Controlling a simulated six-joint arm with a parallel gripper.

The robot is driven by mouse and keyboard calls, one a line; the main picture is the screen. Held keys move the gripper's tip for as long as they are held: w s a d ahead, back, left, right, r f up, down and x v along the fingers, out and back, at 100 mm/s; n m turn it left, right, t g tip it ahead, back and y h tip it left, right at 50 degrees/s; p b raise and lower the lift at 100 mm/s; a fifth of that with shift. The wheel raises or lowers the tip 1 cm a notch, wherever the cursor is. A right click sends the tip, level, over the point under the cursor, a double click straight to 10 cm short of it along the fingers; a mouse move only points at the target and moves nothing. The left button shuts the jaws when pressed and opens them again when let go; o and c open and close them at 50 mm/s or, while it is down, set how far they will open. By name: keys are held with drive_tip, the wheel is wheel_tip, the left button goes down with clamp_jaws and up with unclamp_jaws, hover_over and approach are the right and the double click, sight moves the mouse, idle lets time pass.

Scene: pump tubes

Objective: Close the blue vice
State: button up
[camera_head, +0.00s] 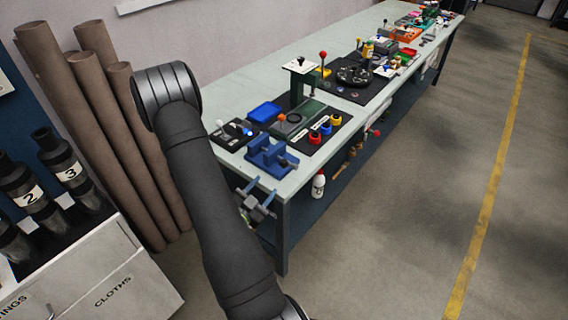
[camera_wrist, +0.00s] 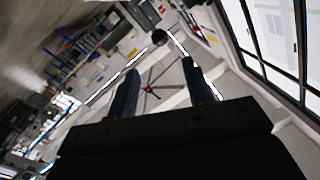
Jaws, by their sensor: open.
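The blue vice (camera_head: 270,155) stands at the near front corner of the long workbench in the head view. It is small there, and I cannot tell how far apart its jaws are. My gripper (camera_head: 261,188) is just in front of the bench's near end, below and slightly left of the vice in the picture, apart from it. In the wrist view my gripper (camera_wrist: 161,69) shows two dark fingers spread apart with nothing between them. The vice cannot be made out in the wrist view, which looks out into the room.
The workbench (camera_head: 232,87) carries a green press (camera_head: 299,83), a blue tray (camera_head: 264,112), red, yellow and blue items and more tools further back. A white bottle (camera_head: 318,184) is on its lower shelf. Brown tubes (camera_head: 89,120) lean at left. Floor on the right is clear.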

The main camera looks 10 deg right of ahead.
sight(282, 166)
drive_tip(key=x, duration=1.2)
drive_tip(key=shift+w+d, duration=0.15)
drive_tip(key=shift+w, duration=0.15)
clamp_jaws()
